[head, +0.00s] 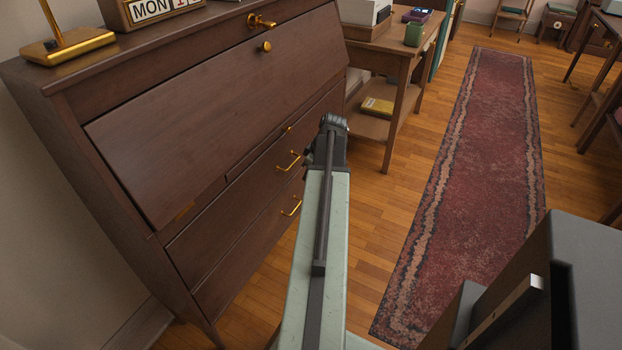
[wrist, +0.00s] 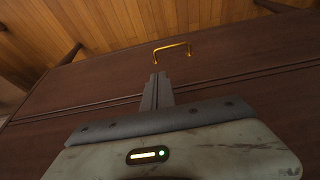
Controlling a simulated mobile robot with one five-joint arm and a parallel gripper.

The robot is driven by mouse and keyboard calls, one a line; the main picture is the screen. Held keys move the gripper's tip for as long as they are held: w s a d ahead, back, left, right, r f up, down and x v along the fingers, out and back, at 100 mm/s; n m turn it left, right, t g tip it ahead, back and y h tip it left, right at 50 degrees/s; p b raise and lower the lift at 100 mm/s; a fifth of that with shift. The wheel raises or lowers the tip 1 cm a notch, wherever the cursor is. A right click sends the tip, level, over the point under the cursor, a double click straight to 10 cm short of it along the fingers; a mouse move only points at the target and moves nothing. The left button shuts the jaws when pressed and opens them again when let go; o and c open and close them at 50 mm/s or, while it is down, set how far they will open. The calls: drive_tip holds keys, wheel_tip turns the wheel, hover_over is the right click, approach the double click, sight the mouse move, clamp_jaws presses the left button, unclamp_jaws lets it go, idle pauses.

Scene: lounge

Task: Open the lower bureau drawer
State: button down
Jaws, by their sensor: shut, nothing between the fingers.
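The dark wooden bureau (head: 215,110) stands at the left in the head view. Its lower drawer (head: 250,250) looks shut, flush with the front, and has a thin brass bar handle (head: 291,208). The upper drawer, also shut, has a similar brass handle (head: 289,161). In the wrist view, floor is at the top, and a brass handle (wrist: 172,48) sits on the drawer front nearest the floor. My gripper (wrist: 157,76) is shut and empty, its tips pointing toward that handle and apart from it in the picture. The fingers are hidden in the head view.
A side table (head: 366,128) with a green mug (head: 414,34) stands beyond the bureau. A red runner rug (head: 475,170) lies to the right on the wooden floor (head: 400,205). A brass lamp base (head: 68,45) stands on the bureau top. Floor before the bureau is clear.

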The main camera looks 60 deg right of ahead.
drive_tip(key=b, duration=1.2)
approach(298, 197)
drive_tip(key=a+f, duration=0.2)
drive_tip(key=w+a+f, duration=0.1)
drive_tip(key=a+f, duration=0.1)
drive_tip(key=shift+f, duration=0.25)
drive_tip(key=shift+r, duration=0.1)
